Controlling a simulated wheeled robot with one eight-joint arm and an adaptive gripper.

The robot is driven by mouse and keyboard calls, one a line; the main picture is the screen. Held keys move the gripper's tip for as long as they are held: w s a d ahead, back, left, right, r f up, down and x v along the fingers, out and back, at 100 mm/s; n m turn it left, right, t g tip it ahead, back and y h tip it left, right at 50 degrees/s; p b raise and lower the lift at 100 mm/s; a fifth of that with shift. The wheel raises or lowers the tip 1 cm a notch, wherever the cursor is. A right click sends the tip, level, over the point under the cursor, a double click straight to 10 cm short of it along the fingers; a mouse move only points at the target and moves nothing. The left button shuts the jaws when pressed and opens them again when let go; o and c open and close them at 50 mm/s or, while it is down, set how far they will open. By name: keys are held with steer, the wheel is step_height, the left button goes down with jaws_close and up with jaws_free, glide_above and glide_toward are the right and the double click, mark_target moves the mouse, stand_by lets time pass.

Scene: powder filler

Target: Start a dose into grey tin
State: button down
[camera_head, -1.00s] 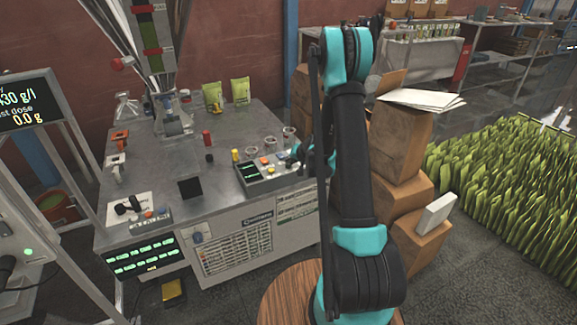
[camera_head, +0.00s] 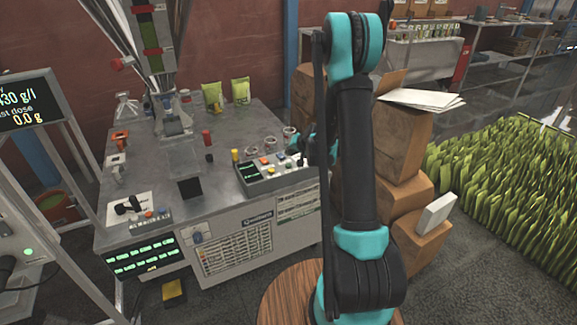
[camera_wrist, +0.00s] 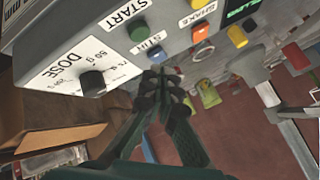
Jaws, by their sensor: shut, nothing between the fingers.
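The control box (camera_head: 275,176) stands on the bench's front right part. In the wrist view its face shows a green button (camera_wrist: 138,31) labelled START, a blue button (camera_wrist: 157,53) and a black DOSE knob (camera_wrist: 92,83). My gripper (camera_wrist: 163,73) is shut and empty, its tips just below the blue button in the picture; whether they touch the panel I cannot tell. In the head view my arm partly hides my gripper at the box's right end. Several small round containers, such as this one (camera_head: 270,143), stand behind the box. I cannot tell which is the grey tin.
The filler's lower end (camera_head: 173,122) stands at the back of the bench (camera_head: 220,135). A display (camera_head: 27,100) at left reads 0.0 g for the last dose. Green pouches (camera_head: 510,170) cover the far right.

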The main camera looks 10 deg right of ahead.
steer(key=shift+r, duration=0.9)
steer(key=shift+s, duration=0.1)
steer(key=s+d+r+n+g+h, duration=0.2)
steer(key=s, duration=1.8)
steer(key=s+d+r+n+g+h, duration=0.1)
steer(key=s+r+n+g, duration=0.1)
steer(key=s, duration=1.8)
steer(key=shift+s+d+r+h, duration=0.35)
steer(key=shift+s+r+h, duration=0.05)
steer(key=shift+r, duration=0.15)
stand_by(2.5)
